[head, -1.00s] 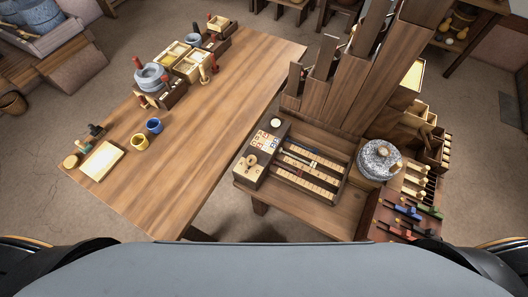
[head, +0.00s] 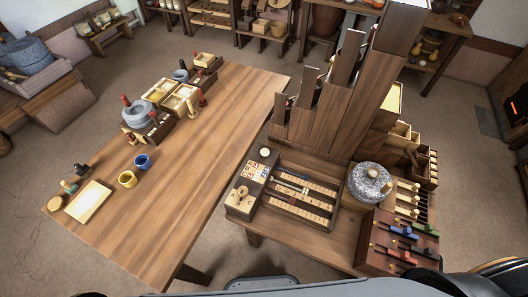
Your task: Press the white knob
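A small round white knob (head: 265,152) stands at the far left corner of a dark wooden panel (head: 330,184) on the right-hand bench. A pale wooden box with a round tan fitting (head: 241,198) sits at the panel's near left corner. Nothing touches the white knob. Neither of my grippers is in view.
Tall wooden chutes (head: 340,115) rise behind the panel. A speckled grey quern (head: 370,183) and a rack of coloured levers (head: 400,238) stand to its right. A long table (head: 190,165) with cups and trays lies left, mostly clear in the middle.

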